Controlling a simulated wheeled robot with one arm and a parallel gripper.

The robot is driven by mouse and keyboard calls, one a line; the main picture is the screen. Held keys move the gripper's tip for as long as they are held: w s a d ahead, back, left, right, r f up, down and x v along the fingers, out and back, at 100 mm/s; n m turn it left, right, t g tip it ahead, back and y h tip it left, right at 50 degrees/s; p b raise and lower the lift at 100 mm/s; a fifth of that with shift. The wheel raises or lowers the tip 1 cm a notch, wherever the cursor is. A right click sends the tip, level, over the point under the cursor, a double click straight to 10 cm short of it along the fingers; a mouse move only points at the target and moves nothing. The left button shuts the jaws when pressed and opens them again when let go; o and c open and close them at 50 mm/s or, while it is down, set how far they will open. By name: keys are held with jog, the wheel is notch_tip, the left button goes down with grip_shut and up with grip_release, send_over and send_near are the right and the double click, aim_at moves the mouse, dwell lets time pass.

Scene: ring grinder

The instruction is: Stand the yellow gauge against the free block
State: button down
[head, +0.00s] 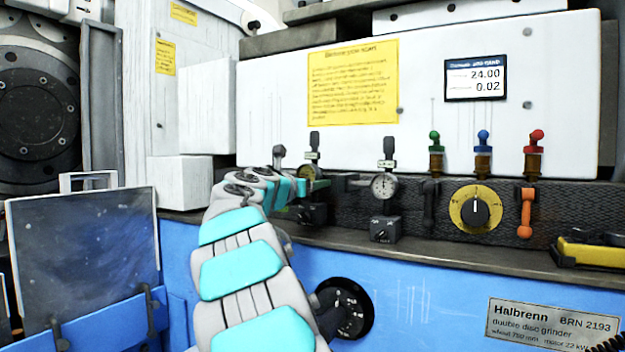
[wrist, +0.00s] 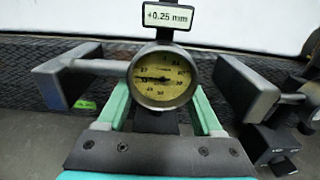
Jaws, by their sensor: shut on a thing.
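The yellow-faced dial gauge (wrist: 163,76) is upright between my gripper's (wrist: 164,106) teal fingers, and a tag above it reads +0.25 mm. In the head view the yellow gauge (head: 309,172) shows at the tip of my gripper (head: 290,187). A dark block (head: 313,213) sits on the ledge just below it; I cannot tell whether they touch. A second dark block (head: 386,229) with a knob stands to the right, with a white-faced gauge (head: 383,186) above it.
A dark ledge (head: 460,253) runs along the blue machine front. Green, blue and red-topped levers (head: 483,152), a yellow-ringed knob (head: 475,208) and an orange handle (head: 525,212) are to the right. A yellow and black item (head: 590,252) lies at the far right. Grey pieces (wrist: 60,82) flank the gauge.

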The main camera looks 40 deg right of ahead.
jog(key=shift+f, duration=0.7)
jog(key=shift+c, duration=0.2)
grip_release()
jog(key=shift+f, duration=0.1)
jog(key=shift+s+a, duration=0.1)
jog(key=shift+a, duration=0.05)
jog(key=v, duration=1.1)
jog(key=shift+a, duration=0.35)
jog(key=shift+s, duration=0.1)
